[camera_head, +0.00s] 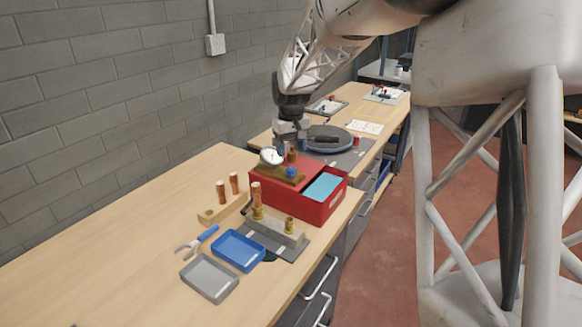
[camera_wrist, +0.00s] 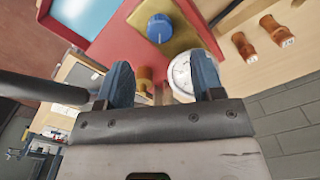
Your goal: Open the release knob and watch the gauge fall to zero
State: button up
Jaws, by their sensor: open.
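The blue release knob (camera_head: 291,172) sits on a brass-coloured plate on top of the red box (camera_head: 265,193). In the wrist view the knob (camera_wrist: 159,28) lies beyond my fingertips, apart from them. The round white gauge (camera_head: 270,157) stands at the plate's far left end; in the wrist view its face (camera_wrist: 181,76) is partly covered by my right finger. Its needle is too small to read. A brass fitting (camera_wrist: 145,78) shows between the fingers. My gripper (camera_wrist: 163,75) is open with nothing seen held, over the far side of the box in the head view (camera_head: 290,149).
A light blue panel (camera_head: 323,187) is set in the box top. In front stand copper pipe pieces on a wooden block (camera_head: 211,214), a brass-fitted grey plate (camera_head: 282,241), a blue tray (camera_head: 238,251), a grey tray (camera_head: 210,278) and blue-handled pliers (camera_head: 197,241). A dark round device (camera_head: 328,139) stands behind.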

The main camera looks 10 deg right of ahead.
aim_at(291, 168)
jog(key=shift+f, duration=3.45)
jog(key=c, duration=0.9)
